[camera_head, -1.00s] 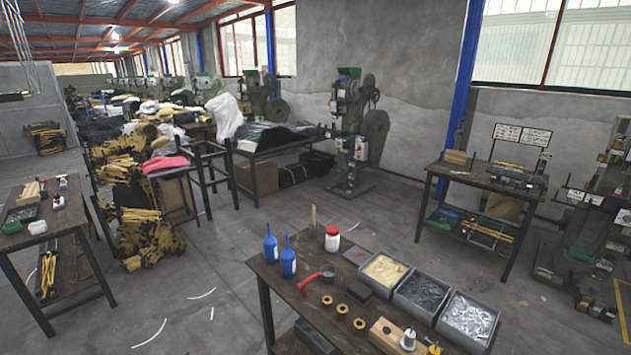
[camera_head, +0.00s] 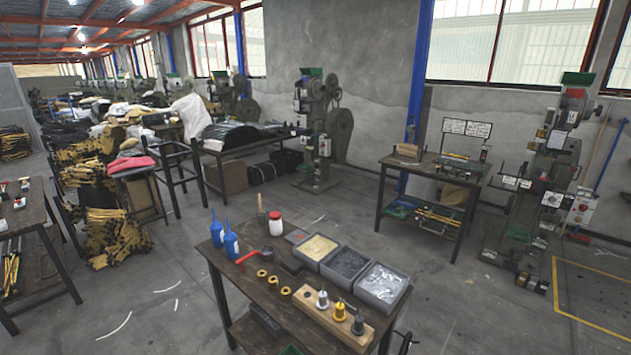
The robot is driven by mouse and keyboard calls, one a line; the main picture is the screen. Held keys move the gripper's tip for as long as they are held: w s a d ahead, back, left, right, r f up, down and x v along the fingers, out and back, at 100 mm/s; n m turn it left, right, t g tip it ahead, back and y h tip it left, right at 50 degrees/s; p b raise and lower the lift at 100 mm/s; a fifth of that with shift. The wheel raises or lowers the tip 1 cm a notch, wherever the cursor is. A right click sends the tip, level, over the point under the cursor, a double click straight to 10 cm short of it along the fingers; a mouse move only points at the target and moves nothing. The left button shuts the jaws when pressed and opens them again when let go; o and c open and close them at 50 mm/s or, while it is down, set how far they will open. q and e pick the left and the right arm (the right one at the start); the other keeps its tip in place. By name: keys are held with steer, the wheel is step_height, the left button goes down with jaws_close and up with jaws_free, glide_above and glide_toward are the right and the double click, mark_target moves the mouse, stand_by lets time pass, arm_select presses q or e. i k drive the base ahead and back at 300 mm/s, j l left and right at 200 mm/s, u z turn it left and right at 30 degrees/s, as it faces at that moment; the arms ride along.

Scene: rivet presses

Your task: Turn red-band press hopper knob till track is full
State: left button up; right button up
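A tall grey-green press (camera_head: 548,165) stands at the right by the wall. It has a green hopper (camera_head: 577,78) on top, and a small reddish patch (camera_head: 574,92) shows just under the hopper. A second press (camera_head: 316,135) with a green top and a large flywheel stands in the middle by the wall. I cannot make out a band on it. The hopper knob and the track are too small to tell on either press. Neither of my grippers is in view.
A near table (camera_head: 232,290) holds blue bottles, several bins and a wooden block with spools. A workbench (camera_head: 435,165) stands left of the right press. Yellow floor lines (camera_head: 590,325) lie at the right. Open floor lies between the near table and the presses.

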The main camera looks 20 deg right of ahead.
mark_target(599, 111)
steer(key=k+l+z, duration=0.2)
steer(key=l, duration=0.5)
steer(key=l+z, duration=0.15)
steer(key=l, duration=0.55)
steer(key=i+l+z, duration=0.15)
steer(key=l, duration=0.45)
steer(key=i+l+z, duration=0.15)
steer(key=l, duration=0.4)
steer(key=i+l+z, duration=0.1)
steer(key=i+l, duration=0.2)
steer(key=l, duration=0.2)
steer(key=i+l+z, duration=0.15)
steer(key=l, duration=0.4)
steer(key=i+l+z, duration=0.15)
steer(key=i+l, duration=0.25)
steer(key=i+l+z, duration=0.15)
steer(key=i+l, duration=0.15)
steer(key=l, duration=0.2)
steer(key=i+l+z, duration=0.1)
steer(key=i+l, duration=0.25)
steer(key=l, duration=0.2)
steer(key=i+l, duration=0.35)
steer(key=l, duration=0.15)
steer(key=i+l+z, duration=0.15)
steer(key=i+l, duration=0.25)
steer(key=l, duration=0.15)
